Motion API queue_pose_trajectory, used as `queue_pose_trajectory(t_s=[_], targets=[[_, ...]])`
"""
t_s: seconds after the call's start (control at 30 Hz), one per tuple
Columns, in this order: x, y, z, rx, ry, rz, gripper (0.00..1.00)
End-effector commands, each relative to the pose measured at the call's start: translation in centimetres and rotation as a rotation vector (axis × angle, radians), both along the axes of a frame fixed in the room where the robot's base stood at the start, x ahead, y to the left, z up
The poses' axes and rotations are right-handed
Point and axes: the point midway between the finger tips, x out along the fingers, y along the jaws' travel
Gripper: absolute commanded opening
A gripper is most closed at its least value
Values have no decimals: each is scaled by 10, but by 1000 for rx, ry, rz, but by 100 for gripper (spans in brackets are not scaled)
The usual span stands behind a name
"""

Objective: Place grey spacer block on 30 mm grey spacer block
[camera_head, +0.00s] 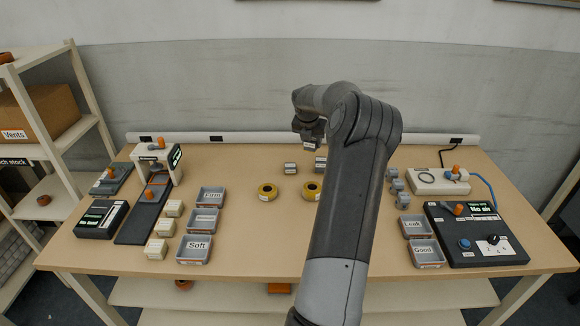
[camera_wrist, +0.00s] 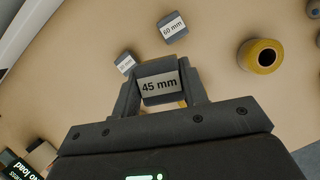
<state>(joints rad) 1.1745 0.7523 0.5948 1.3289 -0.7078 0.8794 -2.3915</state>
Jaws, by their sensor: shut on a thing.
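My gripper (camera_wrist: 160,85) is shut on a grey spacer block (camera_wrist: 161,88) with a white label reading 45 mm. In the head view my gripper (camera_head: 310,136) is over the back middle of the table, with the held block (camera_head: 309,147) below it. A small grey block (camera_wrist: 125,63) with a blurred label, perhaps 30 mm, lies on the table just beyond the held block in the wrist view. Another grey block (camera_wrist: 172,28), labelled 60 mm, is farther off. The head view shows two labelled blocks, one to the left (camera_head: 290,168) and one to the right (camera_head: 320,163).
Two yellow rolls (camera_head: 268,191) (camera_head: 311,191) lie in front of the blocks. Grey trays (camera_head: 212,196) stand to the left, and Leak and Good trays (camera_head: 414,226) to the right. A black control box (camera_head: 470,235) is at the right. My arm hides part of the table.

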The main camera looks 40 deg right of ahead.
Motion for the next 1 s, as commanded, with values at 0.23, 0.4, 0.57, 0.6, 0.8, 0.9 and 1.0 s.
queue_pose_trajectory(t_s=[0.23, 0.4, 0.57, 0.6, 0.8, 0.9, 1.0], targets=[[-18, -15, 1, -2, -1, -26, 15], [12, -4, -19, 0, 0, -23, 15], [47, 7, -41, -1, 0, -23, 15], [55, 9, -46, -1, -1, -26, 15], [83, 17, -63, -3, -1, -27, 15], [87, 19, -66, -3, -1, -27, 15], [87, 19, -74, -2, 0, -29, 15]])
